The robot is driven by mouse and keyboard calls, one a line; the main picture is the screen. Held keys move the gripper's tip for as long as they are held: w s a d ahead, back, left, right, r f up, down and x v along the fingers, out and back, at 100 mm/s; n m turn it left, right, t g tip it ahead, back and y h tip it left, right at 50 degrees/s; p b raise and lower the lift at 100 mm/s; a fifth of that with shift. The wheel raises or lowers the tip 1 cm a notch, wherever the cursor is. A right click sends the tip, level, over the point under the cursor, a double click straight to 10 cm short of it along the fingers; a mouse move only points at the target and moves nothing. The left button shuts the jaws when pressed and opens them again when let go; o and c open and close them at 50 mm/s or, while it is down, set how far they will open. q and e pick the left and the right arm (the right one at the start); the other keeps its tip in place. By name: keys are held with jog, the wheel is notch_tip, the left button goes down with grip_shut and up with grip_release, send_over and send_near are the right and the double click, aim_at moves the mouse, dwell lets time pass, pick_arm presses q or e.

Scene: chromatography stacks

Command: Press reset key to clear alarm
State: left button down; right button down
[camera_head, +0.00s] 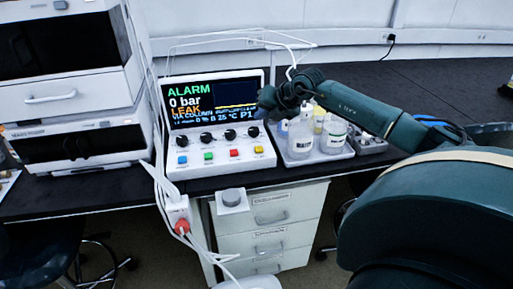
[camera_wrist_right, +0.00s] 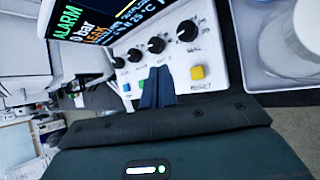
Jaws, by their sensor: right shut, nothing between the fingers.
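The control panel (camera_head: 215,120) is a white box with a dark screen showing ALARM, 0 bar and LEAK. Below its black knobs is a row of blue, green, red and yellow keys. The yellow key (camera_head: 258,149) is at the right end; in the right wrist view the yellow key (camera_wrist_right: 197,72) has the label RESET beside it. My right gripper (camera_head: 264,105) is in front of the screen's right edge, above the keys. Its fingers (camera_wrist_right: 158,88) are shut and empty, and they hide the red key in the wrist view. My left gripper is not in view.
A tray of bottles (camera_head: 322,153) stands right of the panel, close beside it. White instrument stacks (camera_head: 75,90) stand to the left. White tubing arches over the panel. A grey knob on a small plate (camera_head: 232,199) juts out at the bench front.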

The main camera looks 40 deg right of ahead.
aim_at(262, 150)
jog(key=shift+f, duration=0.1)
